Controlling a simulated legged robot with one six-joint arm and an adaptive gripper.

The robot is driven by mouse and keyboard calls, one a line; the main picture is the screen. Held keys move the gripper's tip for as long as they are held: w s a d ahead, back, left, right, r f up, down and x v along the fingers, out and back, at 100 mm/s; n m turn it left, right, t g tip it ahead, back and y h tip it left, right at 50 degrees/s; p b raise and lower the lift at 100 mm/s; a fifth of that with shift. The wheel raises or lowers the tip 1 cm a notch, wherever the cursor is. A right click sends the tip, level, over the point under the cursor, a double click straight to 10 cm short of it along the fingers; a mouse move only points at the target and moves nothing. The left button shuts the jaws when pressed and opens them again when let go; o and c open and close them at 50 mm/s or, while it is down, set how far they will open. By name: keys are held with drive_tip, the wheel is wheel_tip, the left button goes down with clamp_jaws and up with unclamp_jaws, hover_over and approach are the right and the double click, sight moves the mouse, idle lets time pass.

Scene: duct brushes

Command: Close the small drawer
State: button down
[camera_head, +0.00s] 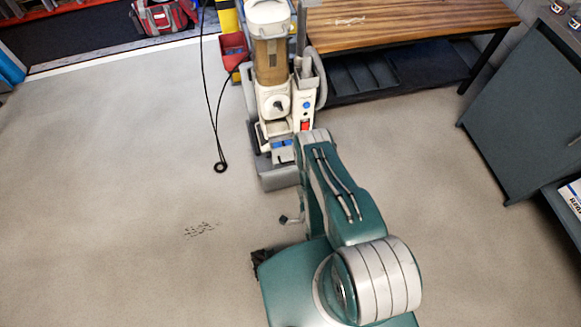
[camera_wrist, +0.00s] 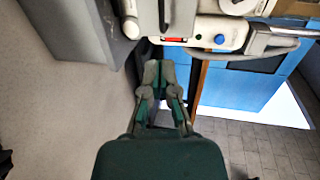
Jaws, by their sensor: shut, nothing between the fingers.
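A cream machine (camera_head: 272,80) with a clear brown canister, a round dial, a blue button and a red switch stands on the floor at top centre. I cannot clearly make out which part is the small drawer; a low front section with blue parts (camera_head: 276,143) is partly hidden by my arm. In the wrist view the machine (camera_wrist: 200,28) fills the top, with its red switch and blue button. My gripper (camera_wrist: 159,68) is shut and empty, its fingertips just below the machine's edge; contact cannot be told. In the head view my arm hides the gripper.
A wooden bench (camera_head: 400,25) with a dark lower shelf stands to the machine's right. A dark grey cabinet (camera_head: 520,110) is at far right. A black cable (camera_head: 208,90) hangs to the machine's left. The pale floor (camera_head: 110,180) at left is mostly clear.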

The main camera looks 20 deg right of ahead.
drive_tip(key=x, duration=1.3)
drive_tip(key=shift+w, duration=0.25)
